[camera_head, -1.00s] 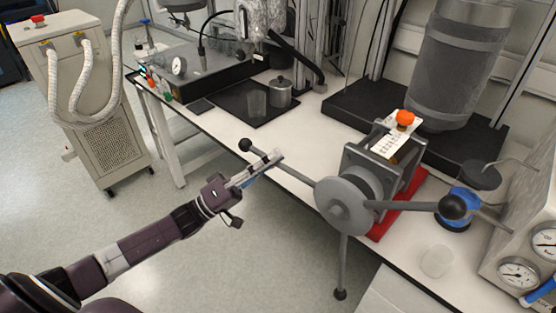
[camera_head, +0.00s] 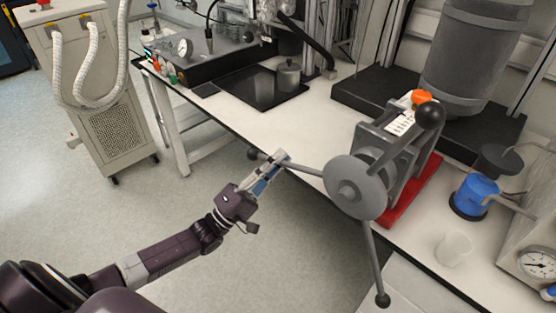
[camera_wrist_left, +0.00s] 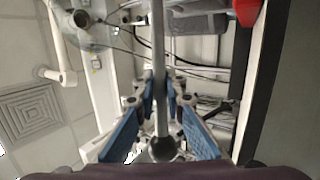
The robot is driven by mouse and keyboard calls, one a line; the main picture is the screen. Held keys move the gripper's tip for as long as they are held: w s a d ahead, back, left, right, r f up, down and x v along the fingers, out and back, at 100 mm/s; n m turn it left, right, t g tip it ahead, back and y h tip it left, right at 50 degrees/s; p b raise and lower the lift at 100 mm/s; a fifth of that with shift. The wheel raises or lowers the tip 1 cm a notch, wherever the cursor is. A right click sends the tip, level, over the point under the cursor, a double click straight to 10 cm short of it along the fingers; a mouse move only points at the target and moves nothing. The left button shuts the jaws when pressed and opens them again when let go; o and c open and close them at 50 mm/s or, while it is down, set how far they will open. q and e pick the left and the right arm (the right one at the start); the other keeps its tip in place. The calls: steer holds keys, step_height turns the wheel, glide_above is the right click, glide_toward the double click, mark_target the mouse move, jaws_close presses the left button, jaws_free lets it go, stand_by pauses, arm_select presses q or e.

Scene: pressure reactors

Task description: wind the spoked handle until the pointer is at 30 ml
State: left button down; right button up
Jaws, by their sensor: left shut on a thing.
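The spoked handle has a grey round hub (camera_head: 355,187) and three spokes with black balls, on the front of the grey press. One spoke points left, one points down to a ball (camera_head: 382,300), one points up right to a ball (camera_head: 431,115). My left gripper (camera_head: 281,160) is shut on the left spoke, near its ball (camera_head: 253,154). In the left wrist view the spoke (camera_wrist_left: 159,45) runs between the blue-padded fingers, its ball (camera_wrist_left: 163,149) towards the palm. A white scale plate (camera_head: 402,122) lies on top of the press; pointer and marks are too small to read. My right gripper is out of view.
The press stands on a red base (camera_head: 410,208) at the table's front edge. A blue pot (camera_head: 475,192), a clear beaker (camera_head: 454,249) and a gauge box (camera_head: 535,262) are to its right. A large grey cylinder (camera_head: 470,60) is behind. Open floor lies in front on the left.

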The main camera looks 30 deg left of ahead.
arm_select(q)
steer(key=shift+f, duration=0.25)
steer(key=c, duration=2.2)
jaws_free()
steer(key=shift+o, duration=1.2)
steer(key=shift+r, duration=0.15)
steer(key=v, duration=1.2)
